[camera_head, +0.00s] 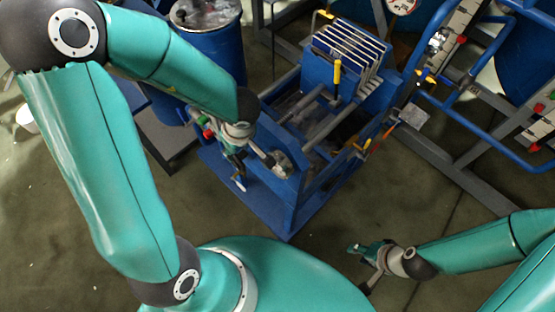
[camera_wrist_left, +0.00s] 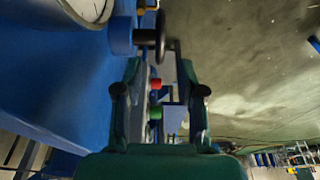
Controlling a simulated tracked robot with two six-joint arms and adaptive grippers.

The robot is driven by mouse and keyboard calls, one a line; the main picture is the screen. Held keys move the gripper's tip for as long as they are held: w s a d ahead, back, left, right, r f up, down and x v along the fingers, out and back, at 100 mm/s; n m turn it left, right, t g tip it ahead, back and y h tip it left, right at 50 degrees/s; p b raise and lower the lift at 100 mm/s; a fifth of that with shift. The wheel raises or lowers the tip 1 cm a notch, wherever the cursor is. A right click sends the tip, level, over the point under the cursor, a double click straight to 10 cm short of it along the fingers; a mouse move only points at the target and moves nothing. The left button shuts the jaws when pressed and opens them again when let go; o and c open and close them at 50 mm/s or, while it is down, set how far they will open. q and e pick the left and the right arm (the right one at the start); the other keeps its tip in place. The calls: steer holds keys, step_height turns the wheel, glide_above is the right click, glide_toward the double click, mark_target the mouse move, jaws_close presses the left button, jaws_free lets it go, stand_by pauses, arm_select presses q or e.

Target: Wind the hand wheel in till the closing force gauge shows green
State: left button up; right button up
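The hand wheel (camera_wrist_left: 160,40) shows in the left wrist view as a dark rim seen nearly edge-on, on a blue hub at the side of the blue press. Part of a round white gauge face (camera_wrist_left: 88,8) is cut off at the upper left; its needle and colours cannot be read. My left gripper (camera_wrist_left: 159,92) is open, its two fingers apart on either side of the line to the wheel, with the wheel beyond the fingertips. In the head view the left gripper is at the near end of the blue press (camera_head: 290,185), partly hidden. My right gripper (camera_head: 359,268) is open and empty, above the floor.
Red (camera_wrist_left: 155,84) and green (camera_wrist_left: 155,112) buttons show between the left fingers. A blue drum (camera_head: 215,50) stands behind my left arm. Blue-railed frames (camera_head: 465,115) stand at the right. Floor is clear between the press and my right gripper.

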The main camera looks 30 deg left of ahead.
mark_target(236, 162)
arm_select(q)
steer(key=a+r+h+p, duration=0.1)
steer(key=p, duration=0.2)
steer(key=r+p, duration=0.1)
steer(key=p, duration=0.3)
steer(key=a+r+h+p, duration=0.1)
steer(key=p, duration=0.2)
steer(key=shift+w+a+r+g+h+p, duration=0.3)
steer(key=shift+w+a+r+g+p, duration=0.05)
steer(key=shift+r+g+p, duration=0.05)
step_height(236, 162, down, 8)
steer(key=shift+r, duration=0.2)
step_height(236, 162, down, 8)
steer(key=b, duration=0.4)
steer(key=shift+b, duration=0.4)
jaws_close()
